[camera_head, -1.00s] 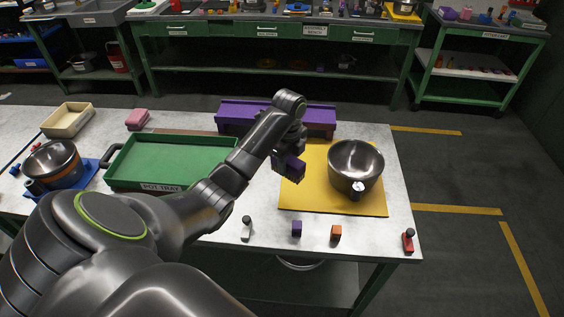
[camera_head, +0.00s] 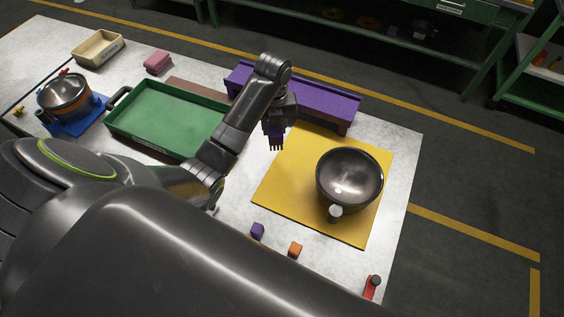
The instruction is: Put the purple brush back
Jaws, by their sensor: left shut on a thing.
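My left gripper (camera_head: 278,117) is over the table, between the purple rack and the yellow mat, pointing down. It is shut on the purple brush (camera_head: 276,132), a small purple block with dark prongs or bristles below, mostly covered by the fingers. I cannot tell whether the brush touches the surface below. The long purple rack (camera_head: 330,103) lies along the table's back edge, just behind the gripper. My right gripper is out of view.
A metal pot (camera_head: 350,172) stands on the yellow mat (camera_head: 295,190). A green tray (camera_head: 165,118) lies left. A purple cube (camera_head: 257,230), an orange cube (camera_head: 295,249) and a red-handled item (camera_head: 371,288) sit in front. Another pot (camera_head: 62,95) stands far left.

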